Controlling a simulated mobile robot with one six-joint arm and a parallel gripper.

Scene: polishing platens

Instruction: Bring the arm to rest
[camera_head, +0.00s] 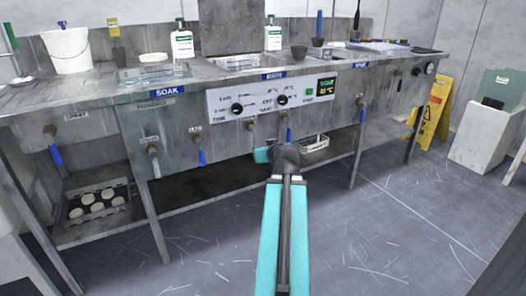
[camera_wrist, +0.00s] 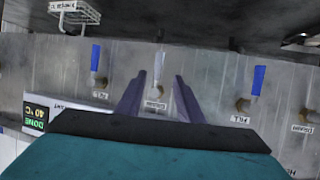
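My arm (camera_head: 285,225), teal with a dark centre strip, reaches from the bottom of the head view toward the front of the steel bench. Its far joint is in front of the bench's lower front edge. My gripper's fingers cannot be made out in the head view. In the wrist view my gripper (camera_wrist: 158,96) shows two purple-grey fingers standing apart with nothing between them. They point at the bench's front panel, which appears upside down. A labelled outlet is seen between and beyond the fingertips.
The steel bench (camera_head: 185,112) carries blue-handled valves (camera_head: 200,157) and a control panel (camera_head: 270,100) along its front. A white bucket (camera_head: 68,52) and bottles stand on top. A yellow floor sign (camera_head: 433,112) and white bin (camera_head: 485,135) stand right. The floor (camera_head: 400,235) right of my arm is clear.

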